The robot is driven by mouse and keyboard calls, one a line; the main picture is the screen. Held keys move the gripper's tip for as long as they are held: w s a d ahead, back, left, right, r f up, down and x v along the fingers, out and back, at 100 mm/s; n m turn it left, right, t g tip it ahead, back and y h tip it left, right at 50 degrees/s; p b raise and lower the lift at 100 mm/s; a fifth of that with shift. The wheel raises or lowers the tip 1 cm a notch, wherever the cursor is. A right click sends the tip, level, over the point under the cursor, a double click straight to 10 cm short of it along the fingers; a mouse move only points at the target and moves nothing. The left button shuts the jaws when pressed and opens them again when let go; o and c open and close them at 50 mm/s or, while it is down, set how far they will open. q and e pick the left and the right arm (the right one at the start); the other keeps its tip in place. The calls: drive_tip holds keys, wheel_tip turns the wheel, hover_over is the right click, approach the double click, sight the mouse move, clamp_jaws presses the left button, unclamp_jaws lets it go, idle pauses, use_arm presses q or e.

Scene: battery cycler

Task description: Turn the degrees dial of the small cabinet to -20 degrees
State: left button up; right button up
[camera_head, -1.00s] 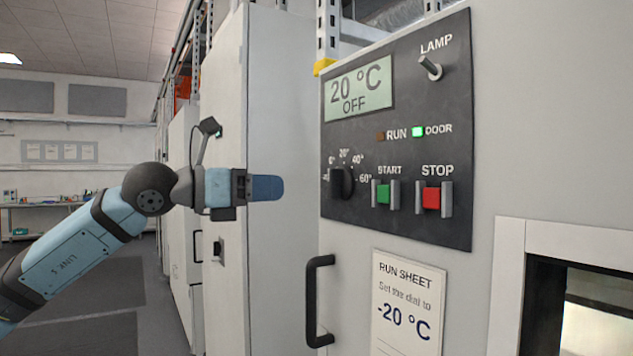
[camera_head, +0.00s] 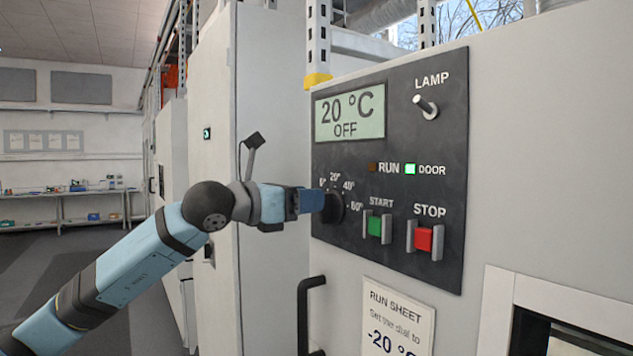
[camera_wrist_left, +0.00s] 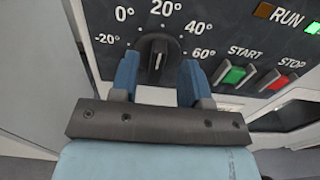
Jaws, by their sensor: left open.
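The degrees dial (camera_head: 334,208) is a black round knob low on the dark control panel (camera_head: 440,160). In the left wrist view the dial (camera_wrist_left: 158,55) shows between my fingers, with marks from -20° at left to 60° at right; its pale pointer line stands about upright, near 20°. The display (camera_head: 350,115) reads 20 °C, OFF. My left gripper (camera_head: 316,202) is at the dial in the head view. In the wrist view its blue fingers (camera_wrist_left: 158,78) are open, one on each side of the dial, with gaps visible. My right gripper is not in view.
Right of the dial are the green START button (camera_head: 376,226) and red STOP button (camera_head: 424,239), in guards. The LAMP switch (camera_head: 426,107) is above. A black handle (camera_head: 305,312) and run sheet (camera_head: 398,325) reading -20 °C are below. The DOOR light (camera_head: 410,169) is green.

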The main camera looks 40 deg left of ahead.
use_arm(q)
drive_tip(key=x, duration=0.2)
drive_tip(key=shift+w+p, duration=0.3)
drive_tip(key=shift+p, duration=0.05)
clamp_jaws()
drive_tip(key=shift+w+a+f+n+b, duration=0.1)
drive_tip(key=shift+a+f+n+b, duration=0.2)
drive_tip(key=shift+n+b, duration=1.85)
drive_tip(key=shift+w+a+f+n+b, duration=0.1)
drive_tip(key=shift+a+f+n+b, duration=0.2)
drive_tip(key=shift+n+b, duration=1.85)
drive_tip(key=shift+w+a+f+n+b, duration=0.25)
drive_tip(key=shift+n+b, duration=0.35)
drive_tip(key=shift+n, duration=3.1)
